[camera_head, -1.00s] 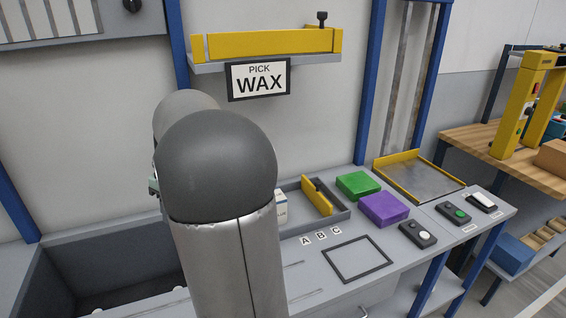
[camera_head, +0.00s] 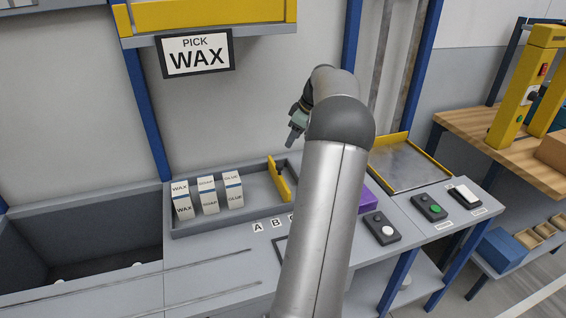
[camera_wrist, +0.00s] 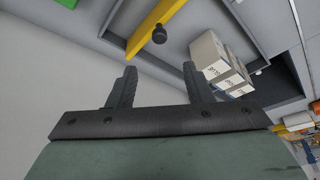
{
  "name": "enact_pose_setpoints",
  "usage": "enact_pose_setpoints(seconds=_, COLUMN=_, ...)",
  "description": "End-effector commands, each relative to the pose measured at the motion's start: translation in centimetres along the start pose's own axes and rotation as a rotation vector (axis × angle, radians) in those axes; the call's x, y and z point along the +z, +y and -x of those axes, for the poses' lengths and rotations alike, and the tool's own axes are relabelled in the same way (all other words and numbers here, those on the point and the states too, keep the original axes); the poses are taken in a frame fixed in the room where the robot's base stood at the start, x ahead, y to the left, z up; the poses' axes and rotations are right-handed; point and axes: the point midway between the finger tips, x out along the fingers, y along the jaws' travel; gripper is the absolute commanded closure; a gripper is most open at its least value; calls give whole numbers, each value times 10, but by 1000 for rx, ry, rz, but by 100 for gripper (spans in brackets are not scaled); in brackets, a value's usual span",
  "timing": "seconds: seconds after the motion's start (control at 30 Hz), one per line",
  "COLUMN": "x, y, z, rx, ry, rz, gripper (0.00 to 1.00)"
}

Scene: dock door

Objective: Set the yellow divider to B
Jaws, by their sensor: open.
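The yellow divider (camera_head: 279,180) stands upright across the grey tray (camera_head: 215,228), right of several small boxes. Its front end is nearest the C label (camera_head: 291,218), which my arm partly hides. The B label (camera_head: 275,223) and A label (camera_head: 258,227) lie to its left. In the wrist view the divider (camera_wrist: 152,30) is beyond the fingertips, with a dark round knob (camera_wrist: 159,35) on it. My gripper (camera_head: 292,137) is above and behind the tray, apart from the divider. In the wrist view my gripper (camera_wrist: 159,72) is open and empty between its fingers.
White boxes marked WAX (camera_head: 182,201), SOAP (camera_head: 208,196) and GLUE (camera_head: 233,192) stand in the tray's left part. A purple block (camera_head: 369,201) is partly behind my arm. The PICK WAX sign (camera_head: 195,54) hangs above. A deep bin (camera_head: 85,240) is at left.

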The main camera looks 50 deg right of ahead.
Motion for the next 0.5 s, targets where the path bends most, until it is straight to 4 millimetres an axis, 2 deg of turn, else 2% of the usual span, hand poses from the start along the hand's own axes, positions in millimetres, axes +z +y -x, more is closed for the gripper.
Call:
enact_pose_setpoints(seconds=0.2, x=-1, y=-2, z=-50, rx=-5, ry=-1, rz=0, gripper=54)
enact_pose_setpoints(seconds=0.5, x=-1, y=-1, z=-107, rx=-2, ry=-1, rz=1, gripper=54)
